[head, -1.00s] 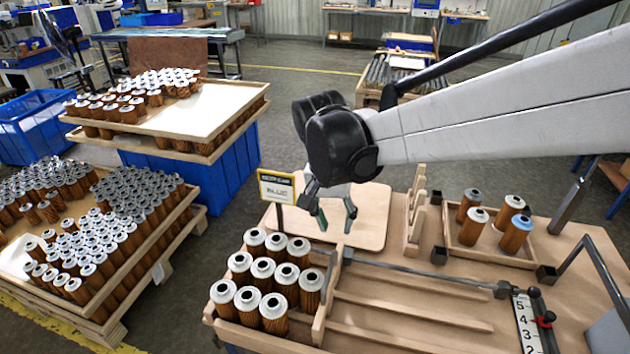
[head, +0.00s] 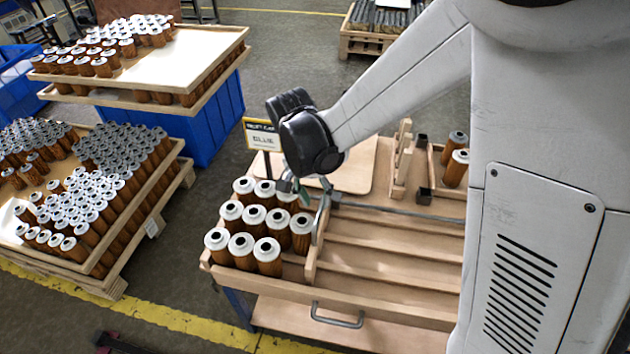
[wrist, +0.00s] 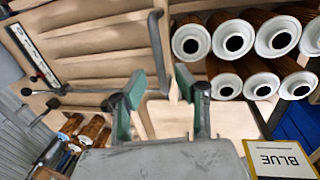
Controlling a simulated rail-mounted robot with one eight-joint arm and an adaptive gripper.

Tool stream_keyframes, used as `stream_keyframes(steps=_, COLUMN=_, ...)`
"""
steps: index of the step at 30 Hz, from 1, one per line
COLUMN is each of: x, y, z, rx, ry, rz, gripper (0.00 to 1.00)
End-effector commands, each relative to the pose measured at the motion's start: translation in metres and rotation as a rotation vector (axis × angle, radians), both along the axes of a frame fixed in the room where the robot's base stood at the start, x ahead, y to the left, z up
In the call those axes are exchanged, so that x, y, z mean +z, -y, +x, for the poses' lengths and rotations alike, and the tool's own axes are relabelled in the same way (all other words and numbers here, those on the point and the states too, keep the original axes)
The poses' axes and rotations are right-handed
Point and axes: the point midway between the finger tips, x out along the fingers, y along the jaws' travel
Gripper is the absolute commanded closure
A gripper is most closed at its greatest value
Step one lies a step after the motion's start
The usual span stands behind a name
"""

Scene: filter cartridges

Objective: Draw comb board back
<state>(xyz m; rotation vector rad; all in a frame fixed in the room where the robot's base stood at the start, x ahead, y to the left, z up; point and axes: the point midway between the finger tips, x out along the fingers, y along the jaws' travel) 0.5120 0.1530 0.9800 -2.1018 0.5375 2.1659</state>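A wooden board (head: 312,262) stands across the tray at the right side of a block of cartridges; I take it for the comb board. A grey bent metal handle (head: 321,218) rises by it, and the handle also shows in the wrist view (wrist: 157,45). My gripper (head: 306,186) is over the tray's far side, near the handle's top. In the wrist view my gripper (wrist: 160,84) is open, its green-padded fingers apart on either side of the handle's end. I see no firm grip. Whether the pads touch the handle is unclear.
Several white-topped brown cartridges (head: 242,245) stand close left of the board. Empty grooved lanes (head: 390,265) lie to its right. A BLUE sign (head: 262,136) stands behind, also in the wrist view (wrist: 283,160). A notched wooden rack (head: 401,160) is further back. My arm hides the tray's right end.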

Motion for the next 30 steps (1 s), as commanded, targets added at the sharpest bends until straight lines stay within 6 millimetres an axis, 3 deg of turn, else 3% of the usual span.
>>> stream_keyframes(steps=9, x=-0.033, y=0.006, z=-0.002, rx=0.0, ry=0.0, rz=0.0, gripper=0.7)
stream_keyframes(steps=20, x=-0.036, y=0.007, z=-0.002, rx=0.0, ry=0.0, rz=0.0, gripper=0.7)
stream_keyframes(steps=27, x=-0.036, y=0.007, z=-0.002, rx=0.0, ry=0.0, rz=0.0, gripper=1.0)
stream_keyframes(steps=30, x=-0.036, y=0.007, z=-0.002, rx=0.0, ry=0.0, rz=0.0, gripper=1.0)
